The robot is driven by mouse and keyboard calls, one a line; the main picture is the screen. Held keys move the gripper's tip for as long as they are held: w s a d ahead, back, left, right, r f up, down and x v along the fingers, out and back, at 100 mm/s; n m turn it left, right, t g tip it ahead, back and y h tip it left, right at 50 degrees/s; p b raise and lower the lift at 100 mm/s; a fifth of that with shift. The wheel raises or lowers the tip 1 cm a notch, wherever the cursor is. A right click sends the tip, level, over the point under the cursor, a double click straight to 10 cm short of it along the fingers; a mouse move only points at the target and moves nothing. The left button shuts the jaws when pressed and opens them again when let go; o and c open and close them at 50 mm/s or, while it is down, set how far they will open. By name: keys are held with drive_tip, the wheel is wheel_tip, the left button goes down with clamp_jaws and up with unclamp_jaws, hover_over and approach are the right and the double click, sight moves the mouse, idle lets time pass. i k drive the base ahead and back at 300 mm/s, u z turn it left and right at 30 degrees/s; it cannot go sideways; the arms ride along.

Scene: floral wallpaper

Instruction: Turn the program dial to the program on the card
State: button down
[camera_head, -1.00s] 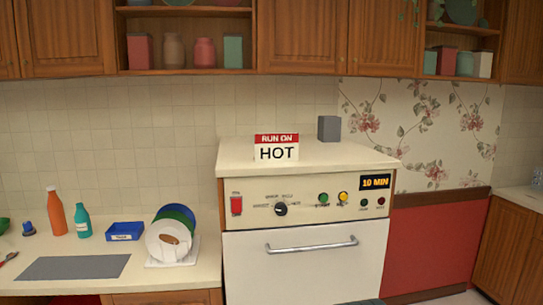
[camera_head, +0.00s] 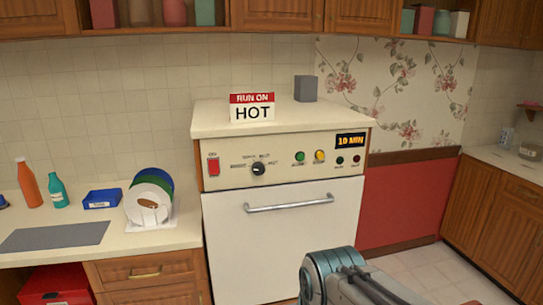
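The program dial (camera_head: 258,169) is a dark round knob on the cream front panel of the white appliance (camera_head: 270,235). Small labels surround it; the one at its right seems to read HOT, the others are too small to read surely. I cannot tell which label its pointer faces. The card (camera_head: 252,107) stands upright on the appliance top, with a red band "RUN ON" and the word "HOT". Part of my arm shows at the bottom right, in front of and below the panel, apart from the dial. My gripper's fingers are not visible.
On the panel are a red switch (camera_head: 213,167), a green button (camera_head: 300,157), a yellow button (camera_head: 319,156) and a "10 MIN" display (camera_head: 351,141). A door handle (camera_head: 289,203) juts out below. Plates in a rack (camera_head: 150,222) stand on the left counter. Floor is open at right.

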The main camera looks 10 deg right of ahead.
sight(258, 169)
drive_tip(key=k, duration=0.35)
drive_tip(key=u, duration=0.15)
drive_tip(key=i, duration=0.55)
drive_tip(key=z, duration=0.8)
drive_tip(key=i, duration=0.3)
drive_tip(key=z, duration=0.35)
